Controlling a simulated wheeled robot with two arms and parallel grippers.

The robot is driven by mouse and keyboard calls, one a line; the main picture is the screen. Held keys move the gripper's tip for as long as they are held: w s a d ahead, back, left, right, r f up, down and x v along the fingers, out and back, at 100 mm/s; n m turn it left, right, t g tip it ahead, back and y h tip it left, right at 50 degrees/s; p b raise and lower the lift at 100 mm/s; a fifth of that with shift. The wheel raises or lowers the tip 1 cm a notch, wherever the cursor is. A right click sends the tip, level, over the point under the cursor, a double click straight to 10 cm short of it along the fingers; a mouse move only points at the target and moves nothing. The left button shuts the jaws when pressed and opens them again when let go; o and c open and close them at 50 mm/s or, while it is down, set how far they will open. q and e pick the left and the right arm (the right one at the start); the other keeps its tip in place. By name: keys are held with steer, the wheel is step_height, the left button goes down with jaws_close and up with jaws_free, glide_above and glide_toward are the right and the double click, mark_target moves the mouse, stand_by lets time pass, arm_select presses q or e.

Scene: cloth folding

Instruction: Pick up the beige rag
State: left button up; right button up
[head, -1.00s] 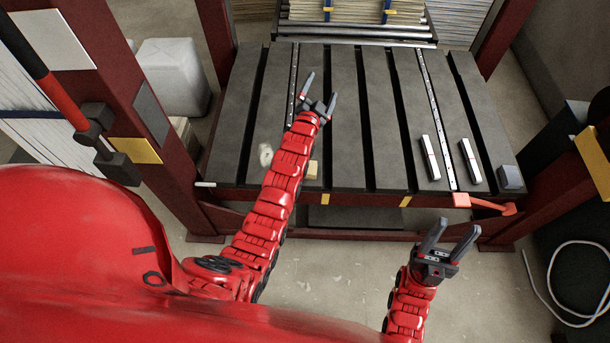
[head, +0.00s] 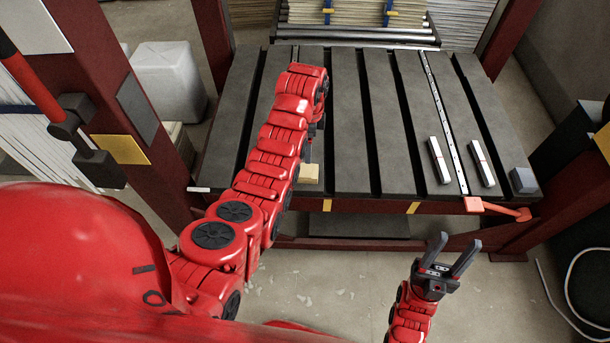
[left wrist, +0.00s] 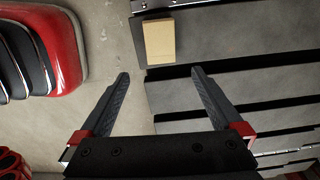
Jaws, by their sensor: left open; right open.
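The beige rag (head: 309,173) looks like a small flat rectangle at the front edge of the dark slatted table. In the left wrist view the rag (left wrist: 160,42) lies just beyond my fingertips, roughly centred between them. My left gripper (left wrist: 160,73) is open and empty, apart from the rag. In the head view its arm bends over the table and mostly hides the gripper, which points down beside the rag. My right gripper (head: 459,240) is open and empty, in front of the table and low at the right.
The slatted table (head: 350,120) has long gaps between its boards. Two white bars (head: 438,160) (head: 482,162) and a grey block (head: 522,181) lie at its right. An orange-red handle (head: 497,208) juts from the front edge. A red post (head: 110,110) stands at the left.

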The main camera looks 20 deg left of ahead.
arm_select(q)
glide_above(307, 170)
steer(key=f, duration=0.9)
steer(key=shift+d, duration=0.3)
steer(key=shift+s+a+f+b, duration=0.15)
steer(key=shift+f+b, duration=0.55)
steer(key=shift+f, duration=0.6)
steer(key=shift+w+a+f+b, duration=0.15)
steer(key=shift+f+b, duration=0.55)
steer(key=shift+f, duration=0.6)
steer(key=shift+s, duration=0.1)
steer(key=shift+r, duration=0.1)
steer(key=c, duration=1.2)
steer(key=shift+c, duration=0.2)
